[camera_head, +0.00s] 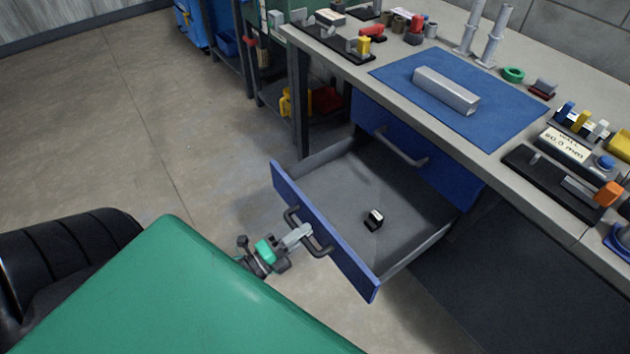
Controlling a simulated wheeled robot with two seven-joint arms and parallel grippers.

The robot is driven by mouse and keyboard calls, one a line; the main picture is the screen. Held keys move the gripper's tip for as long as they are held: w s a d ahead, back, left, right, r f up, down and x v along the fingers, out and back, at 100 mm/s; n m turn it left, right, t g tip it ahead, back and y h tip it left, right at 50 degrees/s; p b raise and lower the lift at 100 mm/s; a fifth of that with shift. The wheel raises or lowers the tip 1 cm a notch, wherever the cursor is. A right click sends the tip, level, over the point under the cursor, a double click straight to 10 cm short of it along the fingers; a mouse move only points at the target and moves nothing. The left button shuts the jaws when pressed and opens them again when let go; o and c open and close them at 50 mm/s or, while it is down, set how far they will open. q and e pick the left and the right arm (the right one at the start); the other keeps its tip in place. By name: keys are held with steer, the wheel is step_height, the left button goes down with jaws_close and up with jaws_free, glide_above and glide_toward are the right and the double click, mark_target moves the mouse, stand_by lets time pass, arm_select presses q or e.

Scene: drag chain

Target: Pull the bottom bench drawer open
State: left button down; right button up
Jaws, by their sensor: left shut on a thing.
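The bottom bench drawer (347,256) stands pulled well out from under the bench, its blue front facing me and its grey inside showing. A small black and white object (374,219) lies on the drawer floor. My left gripper (303,233) is at the dark bar handle (322,247) on the drawer front, its fingers shut on the handle. A second blue drawer (420,160) with a grey handle is closed above it. My right gripper is out of view.
The bench top (420,128) holds a blue mat (500,122) with a metal bar (446,91) and several small tools and parts. A shelf with bins stands at the back. The concrete floor (150,130) left of the drawer is clear.

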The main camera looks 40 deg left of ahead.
arm_select(q)
steer(key=shift+s+a, duration=0.2)
steer(key=shift+s, duration=0.25)
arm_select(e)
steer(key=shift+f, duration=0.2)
arm_select(q)
steer(key=c, duration=1.4)
jaws_free()
steer(key=shift+c, duration=0.2)
